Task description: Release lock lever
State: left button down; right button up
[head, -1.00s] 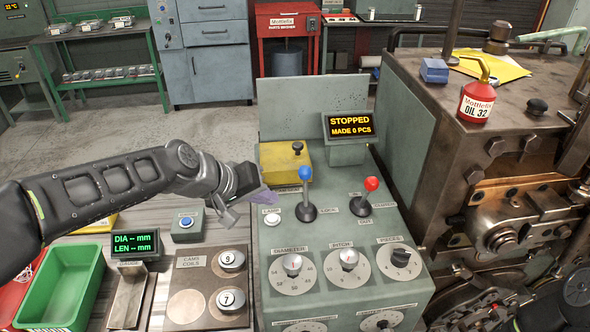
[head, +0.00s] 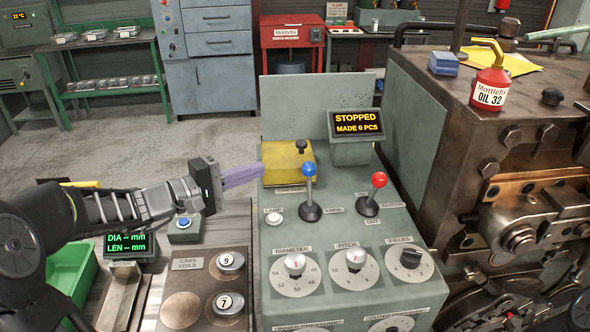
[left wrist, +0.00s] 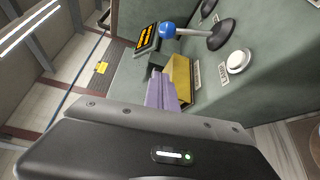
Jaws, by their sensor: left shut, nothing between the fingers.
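The lock lever with a blue ball knob (head: 309,169) stands almost upright on the green control panel (head: 345,232), on a black round base; a small label to its right is hard to read. It also shows in the left wrist view (left wrist: 170,31). My left gripper (head: 259,172) is shut and empty, its purple fingers pointing right. Its tips are to the left of the blue knob, apart from it, by the left edge of the yellow box. The fingers also show in the left wrist view (left wrist: 158,80). My right gripper is not in view.
A yellow box with a black knob (head: 288,164) sits behind the blue lever. A red-knobbed lever (head: 378,180) stands to its right. The display (head: 356,123) reads STOPPED, MADE 0 PCS. A white button (head: 276,214) and dials are in front. The oil can (head: 491,87) stands on the machine.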

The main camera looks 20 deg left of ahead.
aim_at(310, 182)
pick_arm(q)
jog(key=shift+w+r, duration=0.1)
dwell(0.3)
jog(key=p+x, duration=0.3)
jog(key=x, duration=0.7)
jog(key=shift+d+r, duration=0.15)
jog(key=shift+r, duration=0.05)
jog(key=s, duration=0.1)
jog(key=s+d+p, duration=0.1)
jog(key=s, duration=0.1)
jog(key=shift+d+r+p, duration=0.25)
jog(key=shift+d+p, duration=0.05)
jog(key=shift+d, duration=0.1)
jog(key=shift+s+d+f, duration=0.1)
jog(key=shift+f, duration=0.05)
